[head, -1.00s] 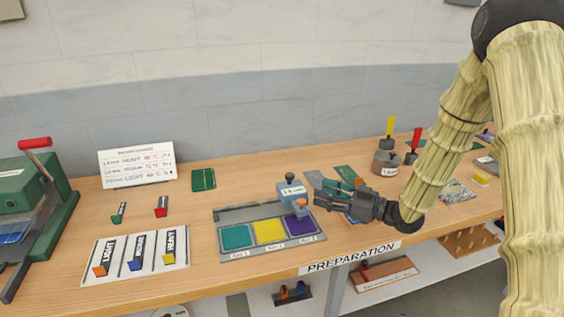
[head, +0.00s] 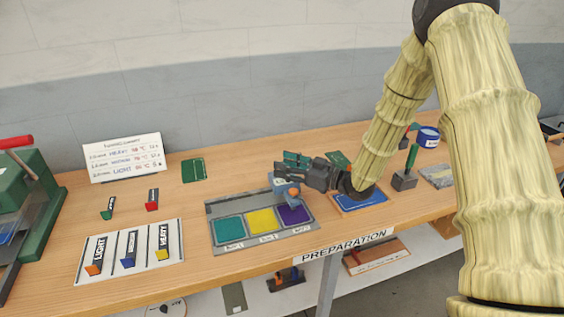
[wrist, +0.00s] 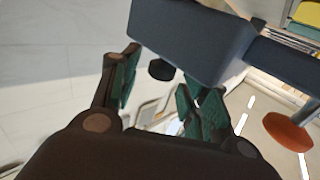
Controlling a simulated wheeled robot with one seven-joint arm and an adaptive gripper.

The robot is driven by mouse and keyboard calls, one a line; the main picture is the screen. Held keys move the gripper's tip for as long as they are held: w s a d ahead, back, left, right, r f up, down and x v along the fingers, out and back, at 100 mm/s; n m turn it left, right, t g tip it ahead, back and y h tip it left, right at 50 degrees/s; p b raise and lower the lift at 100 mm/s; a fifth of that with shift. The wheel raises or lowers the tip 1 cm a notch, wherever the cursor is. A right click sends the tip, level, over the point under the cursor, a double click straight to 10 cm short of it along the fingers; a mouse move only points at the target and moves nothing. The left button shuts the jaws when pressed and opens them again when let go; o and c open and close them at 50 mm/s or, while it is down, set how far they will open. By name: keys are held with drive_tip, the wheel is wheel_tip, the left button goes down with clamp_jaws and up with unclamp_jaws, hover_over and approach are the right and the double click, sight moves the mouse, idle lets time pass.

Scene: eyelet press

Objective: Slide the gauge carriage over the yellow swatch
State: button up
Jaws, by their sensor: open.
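The gauge carriage (head: 281,183) is a blue-grey block with an orange knob, on the grey swatch tray (head: 216,208). It stands at the back edge of the purple swatch (head: 295,215), right of the yellow swatch (head: 262,221). The teal swatch (head: 229,229) is at the left. My gripper (head: 282,168) is open at the carriage's back right and partly hides it. In the wrist view the carriage (wrist: 190,38) is close in front of my open fingers (wrist: 160,95). A dark round knob shows between the fingers; contact cannot be told.
A white card with LIGHT, MEDIUM and HEAVY slots (head: 130,252) lies left of the tray. A green press (head: 45,215) stands at the far left. A green-handled block (head: 404,180) stands right of my gripper, with a blue tray (head: 360,200) between.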

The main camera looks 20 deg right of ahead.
drive_tip(key=shift+w+a, duration=0.3)
drive_tip(key=shift+a, duration=0.1)
drive_tip(key=shift+w+a+f, duration=0.25)
drive_tip(key=shift+w, duration=0.15)
drive_tip(key=shift+s+r, duration=0.15)
clamp_jaws()
drive_tip(key=a+b, duration=0.1)
drive_tip(key=a, duration=0.8)
drive_tip(key=shift+a, duration=0.25)
drive_tip(key=shift+s, duration=0.1)
